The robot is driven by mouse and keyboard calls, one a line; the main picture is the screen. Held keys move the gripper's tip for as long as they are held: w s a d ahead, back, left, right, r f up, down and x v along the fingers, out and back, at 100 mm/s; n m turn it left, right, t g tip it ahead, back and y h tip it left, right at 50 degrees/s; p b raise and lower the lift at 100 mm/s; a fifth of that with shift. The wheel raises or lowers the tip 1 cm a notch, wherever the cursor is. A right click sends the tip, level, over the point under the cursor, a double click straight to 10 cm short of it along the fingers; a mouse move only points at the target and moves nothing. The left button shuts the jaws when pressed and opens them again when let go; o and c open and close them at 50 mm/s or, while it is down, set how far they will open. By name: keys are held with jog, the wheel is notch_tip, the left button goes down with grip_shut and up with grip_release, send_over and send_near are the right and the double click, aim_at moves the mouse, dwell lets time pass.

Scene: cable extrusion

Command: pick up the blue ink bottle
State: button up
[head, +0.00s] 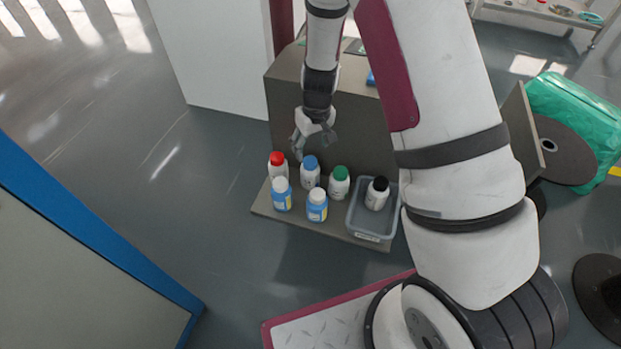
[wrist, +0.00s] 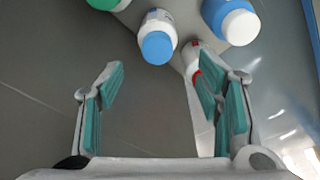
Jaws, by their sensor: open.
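A white bottle with a blue cap (head: 310,171) stands upright on the low shelf in the head view, in the back row. In the wrist view this blue-capped bottle (wrist: 157,46) is just beyond the fingertips, between their lines. My gripper (head: 314,146) hangs open and empty right above and behind it. Its two teal-padded fingers (wrist: 160,82) are spread wide in the wrist view, with nothing between them. Two blue-bodied bottles with white caps (head: 282,195) (head: 317,206) stand in front.
A red-capped bottle (head: 278,164) stands left of the blue-capped one; the right finger partly covers it in the wrist view (wrist: 194,70). A green-capped bottle (head: 339,183) stands right. A clear bin (head: 371,236) holds a black-capped bottle (head: 377,193). A grey cabinet rises behind.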

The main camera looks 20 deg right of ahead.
aim_at(310, 162)
jog(key=f+b, duration=0.1)
jog(key=f, duration=0.4)
jog(key=w+f+b, duration=0.1)
jog(key=f, duration=0.2)
jog(key=shift+w+f+b, duration=0.1)
jog(key=shift+f+b, duration=0.05)
jog(key=shift+b, duration=0.2)
jog(key=shift+w+f+b, duration=0.25)
jog(key=shift+f+b, duration=0.45)
jog(key=shift+f, duration=0.65)
jog(key=shift+w+f+b, duration=0.25)
jog(key=shift+f+b, duration=0.4)
jog(key=shift+f, duration=0.65)
jog(key=shift+r, duration=0.1)
jog(key=c, duration=1.1)
jog(key=shift+r, duration=0.15)
